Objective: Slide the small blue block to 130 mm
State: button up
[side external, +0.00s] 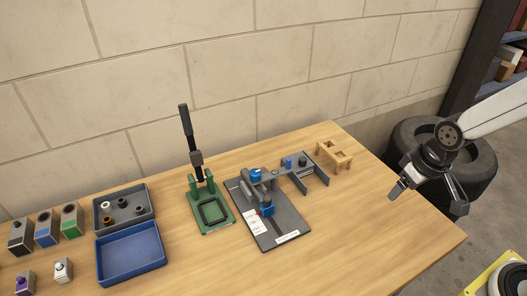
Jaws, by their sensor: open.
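A small blue block (288,162) sits on a grey rail fixture (311,179) toward the back right of the wooden table. Any millimetre marks are too small to read. To its left is a grey base plate (282,236) with clamp parts, other blue pieces (267,209) and a white label (253,222). I cannot tell for certain which blue piece is the task's block. My gripper (428,200) is open and empty, to the right of the fixtures near the table's right edge, touching none of them.
A green press (210,213) with a tall black lever stands left of the base plate. A small wooden stand (334,154) is at the back right. A grey tray (138,222), a blue tray (132,254) and several small blocks fill the left. The front right table is clear.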

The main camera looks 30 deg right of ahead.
jog(key=shift+c, duration=0.9)
jog(key=n+g, duration=0.2)
jog(key=g, duration=0.1)
send_over(267, 198)
notch_tip(267, 198, down, 2)
jog(key=shift+f, duration=0.1)
jog(key=shift+f, duration=3.9)
jog(key=shift+c, duration=0.3)
